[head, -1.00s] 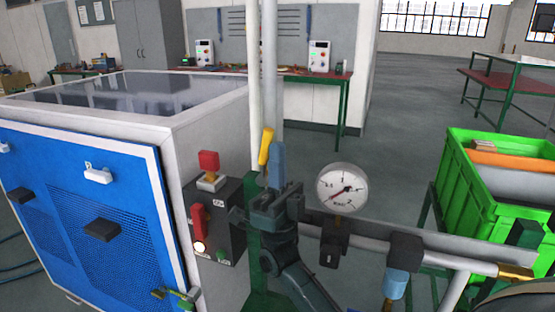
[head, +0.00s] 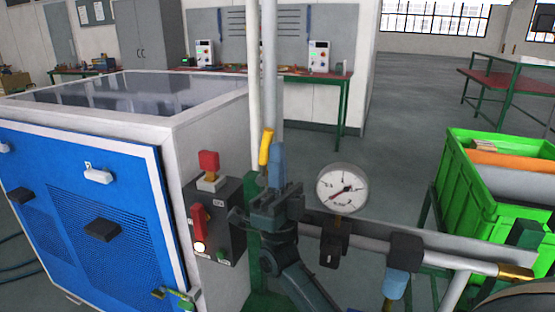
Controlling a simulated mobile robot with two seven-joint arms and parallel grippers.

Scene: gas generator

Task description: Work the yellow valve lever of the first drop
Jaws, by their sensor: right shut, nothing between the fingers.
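The yellow valve lever (head: 265,147) stands nearly upright against the vertical pipe in the middle of the head view. A blue part (head: 277,164) is right beside it and hides a little of the area below. My right gripper (head: 276,192) is shut and empty, just below the lever in the picture. Whether it touches the lever or the blue part cannot be told. The gripper hides the lower stretch of the pipe behind it. My left gripper is not in view.
A round pressure gauge (head: 341,189) and a horizontal pipe (head: 455,262) are close on the right. A control box with red switches (head: 216,225) on the blue-fronted cabinet (head: 85,215) is close on the left. A green crate (head: 500,215) stands far right. Open floor lies behind.

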